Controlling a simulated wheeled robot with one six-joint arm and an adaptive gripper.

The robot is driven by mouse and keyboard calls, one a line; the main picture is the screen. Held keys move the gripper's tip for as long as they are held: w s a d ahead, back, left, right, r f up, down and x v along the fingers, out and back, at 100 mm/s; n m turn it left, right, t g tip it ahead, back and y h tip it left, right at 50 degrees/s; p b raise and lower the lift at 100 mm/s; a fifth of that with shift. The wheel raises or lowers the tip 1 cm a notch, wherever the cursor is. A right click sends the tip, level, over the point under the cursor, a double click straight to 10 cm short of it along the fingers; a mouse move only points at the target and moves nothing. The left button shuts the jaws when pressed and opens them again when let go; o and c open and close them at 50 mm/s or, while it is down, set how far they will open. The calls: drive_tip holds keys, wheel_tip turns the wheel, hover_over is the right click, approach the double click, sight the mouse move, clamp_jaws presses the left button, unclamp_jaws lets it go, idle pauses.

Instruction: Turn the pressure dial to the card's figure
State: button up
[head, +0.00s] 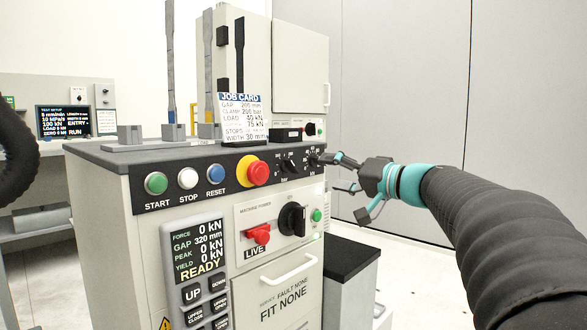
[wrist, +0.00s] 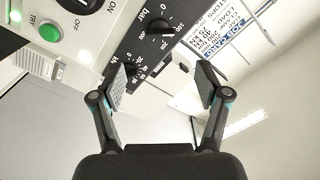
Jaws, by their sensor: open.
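The pressure dial, a black knob marked bar (head: 290,164), sits on the black panel at the machine's upper front right; it also shows in the wrist view (wrist: 160,27). Its exact reading is too small to tell. A second knob (wrist: 130,69), marked kN, sits beside it, near my left finger. The job card (head: 240,116) stands on the machine top and reads clamp 200 bar. My gripper (head: 345,187) is open and empty at the right of the panel. In the wrist view its fingers (wrist: 160,84) are apart, with the pressure dial beyond them.
Left of the dials are a red emergency button (head: 258,173) and the start, stop and reset buttons. Below are a red lever (head: 258,234) and a black rotary switch (head: 292,219). Upright grips (head: 172,132) stand on the machine top. Open floor lies to the right.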

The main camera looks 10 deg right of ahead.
sight(295, 167)
drive_tip(key=p+x, duration=0.1)
drive_tip(key=x, duration=1)
drive_tip(key=c, duration=1.2)
drive_tip(key=shift+o, duration=0.2)
